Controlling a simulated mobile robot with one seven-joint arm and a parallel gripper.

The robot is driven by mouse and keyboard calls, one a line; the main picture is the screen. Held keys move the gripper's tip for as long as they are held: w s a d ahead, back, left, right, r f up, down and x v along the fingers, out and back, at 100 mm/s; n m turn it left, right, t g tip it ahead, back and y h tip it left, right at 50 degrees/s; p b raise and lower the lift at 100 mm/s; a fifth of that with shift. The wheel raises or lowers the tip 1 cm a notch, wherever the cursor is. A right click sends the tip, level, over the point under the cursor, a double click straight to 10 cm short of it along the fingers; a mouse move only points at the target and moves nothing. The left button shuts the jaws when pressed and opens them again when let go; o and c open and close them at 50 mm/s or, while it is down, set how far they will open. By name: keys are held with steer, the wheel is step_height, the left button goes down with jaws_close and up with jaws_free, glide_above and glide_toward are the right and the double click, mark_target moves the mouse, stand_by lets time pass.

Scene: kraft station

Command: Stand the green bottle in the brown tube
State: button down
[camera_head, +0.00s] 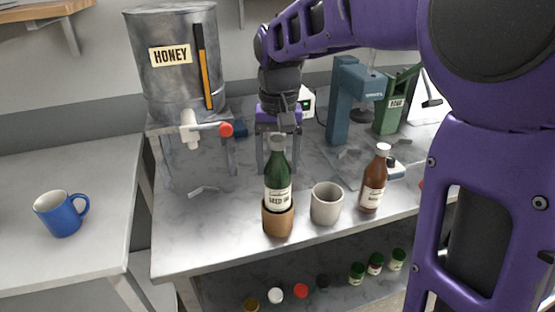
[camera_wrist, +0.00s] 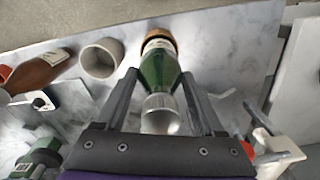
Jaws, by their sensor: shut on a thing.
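The green bottle (camera_head: 278,177) has a pale label and a silver-grey cap. It looks upright in the head view, with its lower end inside the brown tube (camera_head: 278,219), near the table's front edge. In the wrist view the brown tube (camera_wrist: 158,34) rings the far end of the green bottle (camera_wrist: 157,68). The bottle's base is hidden, so I cannot tell whether it touches the bottom. My gripper (camera_head: 279,158) is behind the bottle, shut on it at the upper part. In the wrist view my gripper's (camera_wrist: 158,76) fingers lie on both sides of the bottle.
A grey cup (camera_head: 326,204) stands just right of the tube, with a brown bottle (camera_head: 373,180) beyond it. A honey tank (camera_head: 170,65) with a red-handled tap is at left. A blue press (camera_head: 347,105) stands behind. A blue mug (camera_head: 61,214) is on the left table.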

steer(key=shift+f, duration=0.3)
steer(key=shift+f+b, duration=0.6)
steer(key=shift+f, duration=0.35)
steer(key=shift+f+b, duration=0.75)
steer(key=shift+f, duration=0.2)
jaws_free()
steer(key=shift+r, duration=0.1)
stand_by(0.9)
steer(key=shift+r+p, duration=1.3)
steer(key=shift+p, duration=0.05)
steer(key=shift+r, duration=0.2)
